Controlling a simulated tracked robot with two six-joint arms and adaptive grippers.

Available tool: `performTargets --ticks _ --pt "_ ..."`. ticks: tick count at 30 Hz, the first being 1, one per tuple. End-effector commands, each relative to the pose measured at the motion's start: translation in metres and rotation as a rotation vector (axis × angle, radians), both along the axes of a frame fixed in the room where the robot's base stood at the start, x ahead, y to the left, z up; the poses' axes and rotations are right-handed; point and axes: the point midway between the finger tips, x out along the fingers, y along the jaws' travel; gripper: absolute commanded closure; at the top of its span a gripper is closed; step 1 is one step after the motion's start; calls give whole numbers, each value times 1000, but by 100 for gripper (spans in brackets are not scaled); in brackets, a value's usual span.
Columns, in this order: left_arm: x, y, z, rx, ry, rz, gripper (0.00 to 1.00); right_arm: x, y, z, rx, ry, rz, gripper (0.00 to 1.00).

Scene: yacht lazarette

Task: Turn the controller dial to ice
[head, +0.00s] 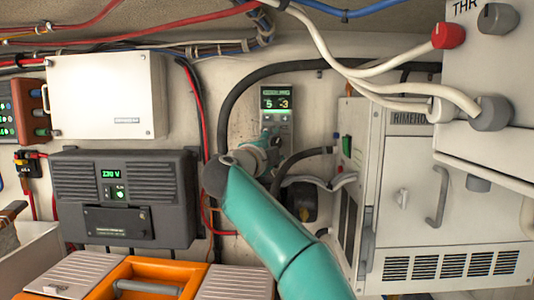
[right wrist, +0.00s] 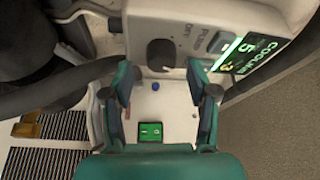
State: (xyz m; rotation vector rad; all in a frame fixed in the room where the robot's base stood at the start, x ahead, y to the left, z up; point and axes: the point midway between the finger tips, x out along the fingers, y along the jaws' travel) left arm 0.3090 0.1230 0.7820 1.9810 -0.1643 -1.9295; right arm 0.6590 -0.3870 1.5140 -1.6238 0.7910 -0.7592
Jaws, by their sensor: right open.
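The controller (head: 267,117) is a narrow panel on the back wall with a lit green display reading 5 and -3. It also shows in the right wrist view (right wrist: 222,28), with the display at the upper right. Its dark round dial (right wrist: 161,54) sits near the lettering "OFF". My right gripper (right wrist: 161,76) is open, its two fingers on either side of the dial with gaps visible; I cannot tell whether the tips reach its depth. In the head view my right gripper (head: 268,143) covers the controller's lower part, hiding the dial. My left gripper is not in view.
A white refrigeration unit (head: 410,165) stands close right of my right arm. A black hose (head: 228,110) loops around the controller. A dark inverter (head: 125,190) is on the left, above an orange toolbox (head: 150,270). White cables (head: 335,65) hang at the upper right.

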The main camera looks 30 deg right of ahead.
Motion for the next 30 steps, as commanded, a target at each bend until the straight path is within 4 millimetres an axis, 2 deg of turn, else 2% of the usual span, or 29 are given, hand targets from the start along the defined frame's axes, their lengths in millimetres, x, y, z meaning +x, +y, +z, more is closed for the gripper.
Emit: performTargets --ticks 18,30 --pt "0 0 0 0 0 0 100 -40 55 -6 -1 0 1 41" --pt "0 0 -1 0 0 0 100 -44 60 -7 0 0 0 41"
